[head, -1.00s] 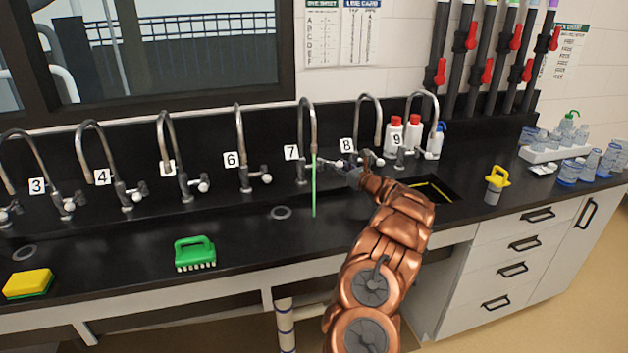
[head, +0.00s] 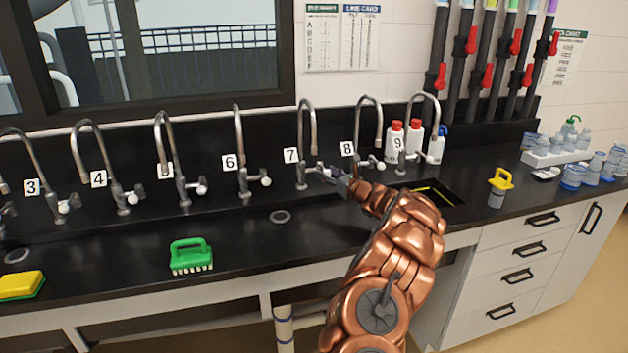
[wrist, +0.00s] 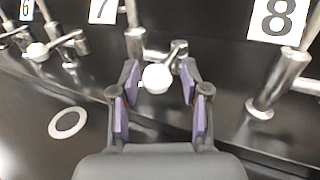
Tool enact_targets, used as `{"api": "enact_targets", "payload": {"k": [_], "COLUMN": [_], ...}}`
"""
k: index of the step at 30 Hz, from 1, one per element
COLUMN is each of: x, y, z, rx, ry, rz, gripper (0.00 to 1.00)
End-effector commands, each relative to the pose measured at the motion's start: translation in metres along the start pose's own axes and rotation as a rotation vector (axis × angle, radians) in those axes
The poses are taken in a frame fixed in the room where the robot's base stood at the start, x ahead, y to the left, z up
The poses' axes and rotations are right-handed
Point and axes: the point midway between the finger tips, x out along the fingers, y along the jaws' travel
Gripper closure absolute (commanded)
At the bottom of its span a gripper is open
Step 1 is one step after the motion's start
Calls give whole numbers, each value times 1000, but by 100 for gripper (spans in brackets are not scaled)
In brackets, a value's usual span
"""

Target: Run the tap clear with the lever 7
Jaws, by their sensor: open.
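In the head view my gripper (head: 332,176) is at the base of tap 7 and partly hides the lever.
Tap 6 (head: 240,140) stands to the left and tap 8 (head: 368,125) to the right, both close by. A round drain (head: 280,217) and a green brush (head: 191,256) are on the black counter. A sink opening (head: 440,192) lies to the right.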

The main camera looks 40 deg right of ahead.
Motion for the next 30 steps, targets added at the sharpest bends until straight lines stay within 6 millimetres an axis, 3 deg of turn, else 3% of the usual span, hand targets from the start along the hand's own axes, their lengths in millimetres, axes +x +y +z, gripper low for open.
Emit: {"api": "enact_targets", "payload": {"k": [21, 30], "x": [-62, -70], "y": [0, 0], "z": [-1, -1], "rx": [3, 0], "ry": [0, 0], "rz": [0, 1], "gripper": [54, 54]}}
